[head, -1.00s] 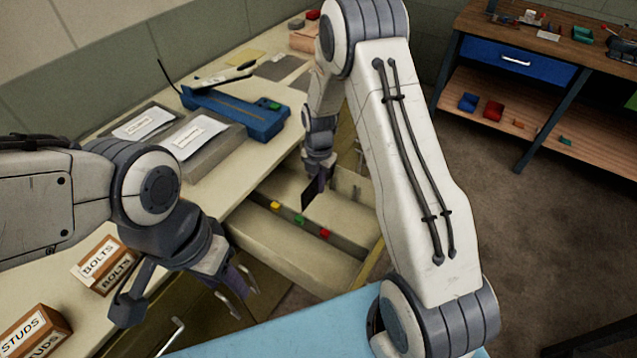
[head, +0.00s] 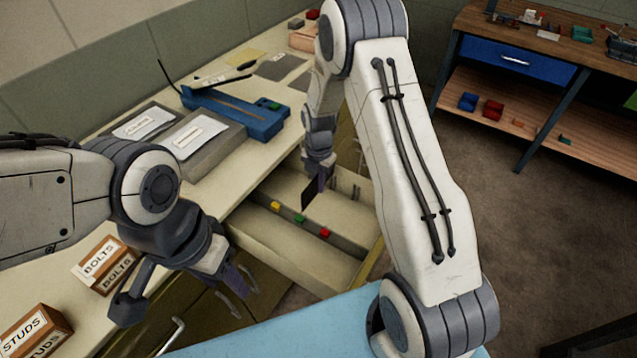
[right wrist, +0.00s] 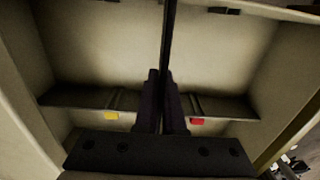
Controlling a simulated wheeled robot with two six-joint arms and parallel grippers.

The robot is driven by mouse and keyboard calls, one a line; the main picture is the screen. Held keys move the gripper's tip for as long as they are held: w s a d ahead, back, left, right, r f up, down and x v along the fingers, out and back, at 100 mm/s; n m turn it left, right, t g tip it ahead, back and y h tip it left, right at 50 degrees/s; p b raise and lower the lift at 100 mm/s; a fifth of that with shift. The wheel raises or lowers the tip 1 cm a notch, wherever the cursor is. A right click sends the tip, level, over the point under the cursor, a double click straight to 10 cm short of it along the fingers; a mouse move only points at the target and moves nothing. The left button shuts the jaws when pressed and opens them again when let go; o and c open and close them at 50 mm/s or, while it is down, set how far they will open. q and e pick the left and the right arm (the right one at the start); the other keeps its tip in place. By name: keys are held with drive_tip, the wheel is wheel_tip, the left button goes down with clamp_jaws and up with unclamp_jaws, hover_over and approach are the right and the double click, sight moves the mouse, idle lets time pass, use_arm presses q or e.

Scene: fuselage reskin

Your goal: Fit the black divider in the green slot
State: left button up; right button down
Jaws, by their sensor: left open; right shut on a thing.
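The black divider (head: 309,192) is a thin dark plate. My right gripper (head: 318,172) is shut on it and holds it over the open drawer (head: 345,262). In the right wrist view the divider (right wrist: 168,40) runs up from between the fingers (right wrist: 162,105), seen edge-on. The green marker (head: 299,220) sits on the drawer's cross wall, between a yellow marker (head: 275,206) and a red marker (head: 325,233). In the right wrist view the fingers hide the green one. I cannot tell whether the divider touches the wall. My left gripper (head: 236,294) is open and empty in front of the drawers.
The worktop (head: 190,215) carries a blue tool (head: 235,112), grey blocks with papers (head: 190,140), and BOLTS (head: 103,262) and STUDS (head: 35,332) boxes. A brown workbench (head: 560,60) stands at the back right. The floor (head: 500,230) between is clear.

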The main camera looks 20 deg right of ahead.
sight(319, 207)
drive_tip(key=shift+f+b, duration=2.5)
drive_tip(key=shift+f, duration=1.4)
drive_tip(key=c, duration=0.9)
unclamp_jaws()
drive_tip(key=shift+c, duration=0.2)
drive_tip(key=shift+r, duration=0.1)
wheel_tip(319, 207, up, 10)
drive_tip(key=shift+r, duration=0.15)
